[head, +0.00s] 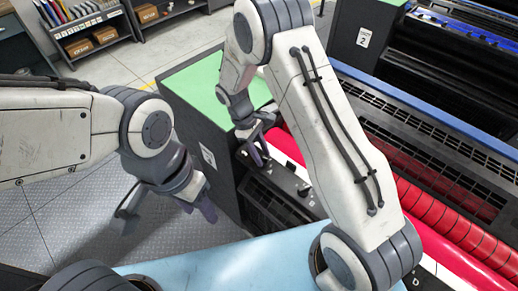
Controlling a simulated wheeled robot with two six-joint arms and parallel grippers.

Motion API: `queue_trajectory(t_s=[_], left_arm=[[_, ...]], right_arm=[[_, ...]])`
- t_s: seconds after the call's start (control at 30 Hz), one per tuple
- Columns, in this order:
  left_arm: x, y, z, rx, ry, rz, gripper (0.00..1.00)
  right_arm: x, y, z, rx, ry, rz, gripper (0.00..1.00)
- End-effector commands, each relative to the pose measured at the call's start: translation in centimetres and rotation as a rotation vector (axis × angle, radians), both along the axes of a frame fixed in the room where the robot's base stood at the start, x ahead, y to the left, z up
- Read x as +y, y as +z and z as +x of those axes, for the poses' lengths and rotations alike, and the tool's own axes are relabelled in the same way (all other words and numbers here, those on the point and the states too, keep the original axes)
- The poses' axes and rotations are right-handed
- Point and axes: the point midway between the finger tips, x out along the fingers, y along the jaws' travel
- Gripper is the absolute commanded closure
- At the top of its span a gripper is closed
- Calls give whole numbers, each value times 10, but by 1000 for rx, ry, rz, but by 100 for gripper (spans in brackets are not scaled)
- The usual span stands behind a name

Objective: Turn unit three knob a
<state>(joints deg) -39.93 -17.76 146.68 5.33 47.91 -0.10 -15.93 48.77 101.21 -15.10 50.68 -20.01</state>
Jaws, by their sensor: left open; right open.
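The near unit has a dark side, a green top (203,88) and red rollers (432,212). A white label (208,155) on its side is too small to read. Its dark control panel (279,200) carries small black knobs; one knob (305,190) shows right of my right gripper. I cannot read which knob is a. My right gripper (259,153) is open above the panel's far left end, its fingers pointing down; whether it touches anything there is unclear. My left gripper (196,200) is open and empty, left of the unit, above the floor.
Another unit labelled 2 (363,38) stands behind at the top right. A shelf (92,30) with cardboard boxes stands at the top left. A light blue surface (215,268) lies at the front. The tiled floor (85,205) at left is free.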

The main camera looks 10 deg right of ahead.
Motion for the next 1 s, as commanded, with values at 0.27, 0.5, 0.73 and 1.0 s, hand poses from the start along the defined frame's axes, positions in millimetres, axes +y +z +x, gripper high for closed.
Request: queue_trajectory(t_s=[0.27, 0.5, 0.73, 1.0], left_arm=[[0, -18, 0, 0, 3, 0, 50], [0, -29, 0, 0, 5, 0, 50], [0, -31, 0, 0, 5, 0, 50], [0, -30, 0, 0, 5, 0, 50]], right_arm=[[14, 38, 13, -8, 1, 2, 56], [25, 78, 23, -3, -2, 2, 56], [29, 94, 25, 1, 0, 0, 56], [29, 94, 25, 2, -2, 0, 56]])
